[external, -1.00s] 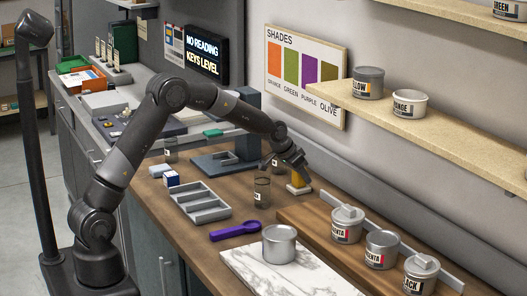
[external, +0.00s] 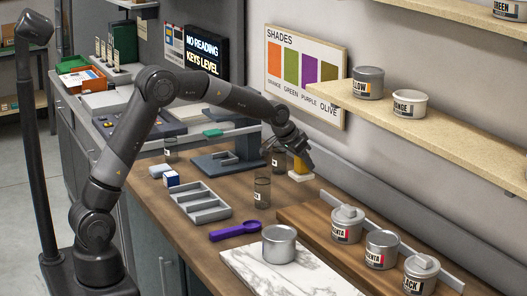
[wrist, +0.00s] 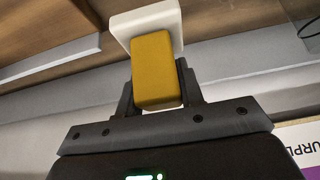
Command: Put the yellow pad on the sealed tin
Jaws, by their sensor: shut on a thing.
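The yellow pad (external: 299,163) is a yellow block on a white square base; in the wrist view (wrist: 156,75) the yellow part sits between my fingers with the white base beyond it. My gripper (external: 297,150) is shut on the yellow part and holds the pad above the wooden counter's back. A plain grey tin (external: 279,246) stands upright on the white marble slab. Labelled tins stand on the raised board at right: a magenta one with a knobbed top (external: 346,226), another (external: 381,252), and a black one (external: 420,276). I cannot tell which is sealed.
A smoky glass (external: 262,192) stands close in front of the pad, with another (external: 278,160) beside my gripper. A shelf (external: 440,120) with tins juts out at upper right.

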